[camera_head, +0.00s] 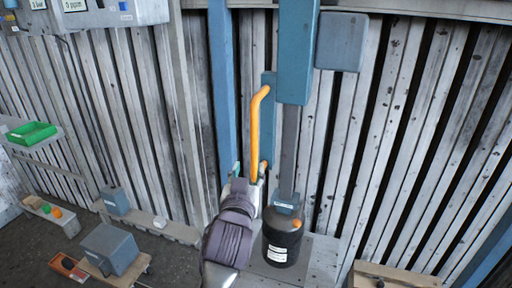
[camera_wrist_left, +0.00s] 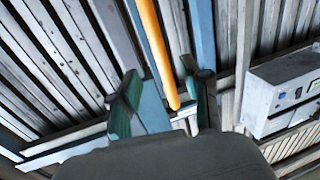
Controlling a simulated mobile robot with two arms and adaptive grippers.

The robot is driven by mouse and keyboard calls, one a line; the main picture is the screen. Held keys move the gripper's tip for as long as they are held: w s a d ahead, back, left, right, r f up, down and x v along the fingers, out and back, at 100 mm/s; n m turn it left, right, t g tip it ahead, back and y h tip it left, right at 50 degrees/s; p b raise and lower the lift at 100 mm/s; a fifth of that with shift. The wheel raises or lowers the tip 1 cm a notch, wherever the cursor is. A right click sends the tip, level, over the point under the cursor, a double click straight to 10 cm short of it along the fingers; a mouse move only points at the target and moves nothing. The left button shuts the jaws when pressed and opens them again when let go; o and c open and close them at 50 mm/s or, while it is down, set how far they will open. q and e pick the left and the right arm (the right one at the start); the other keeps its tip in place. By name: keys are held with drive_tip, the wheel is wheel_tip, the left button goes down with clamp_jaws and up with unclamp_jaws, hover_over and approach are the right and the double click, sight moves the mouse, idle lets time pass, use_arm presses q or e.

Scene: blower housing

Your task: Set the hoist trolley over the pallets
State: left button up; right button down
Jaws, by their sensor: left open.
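An orange handle (camera_head: 254,130) is fixed to a blue bracket beside a tall blue column assembly (camera_head: 297,60), which looks like the hoist trolley. A grey post (camera_head: 289,150) runs down from it to a black cylinder (camera_head: 282,245). My left gripper (camera_head: 246,177) is at the handle's lower end. In the left wrist view the open fingers (camera_wrist_left: 166,92) stand on either side of the orange bar (camera_wrist_left: 156,50). I cannot tell whether they touch it. My right gripper is not in view. A wooden, pallet-like piece (camera_head: 400,280) shows at the bottom right.
A slatted wall (camera_head: 400,130) is close behind the column. A grey block (camera_head: 110,248) sits on a wheeled wooden board at the lower left. A green tray (camera_head: 31,133) is on a shelf at the left. A grey control box (camera_wrist_left: 280,92) shows in the left wrist view.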

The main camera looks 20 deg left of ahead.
sight(253, 151)
use_arm(q)
drive_tip(key=w+p, duration=0.1)
drive_tip(key=w, duration=0.2)
drive_tip(key=w+a, duration=0.1)
drive_tip(key=w, duration=0.2)
drive_tip(key=w+p, duration=0.1)
drive_tip(key=w, duration=0.2)
drive_tip(key=shift+w+a+p, duration=0.2)
drive_tip(key=shift+p, duration=0.1)
drive_tip(key=shift+w, duration=0.4)
clamp_jaws()
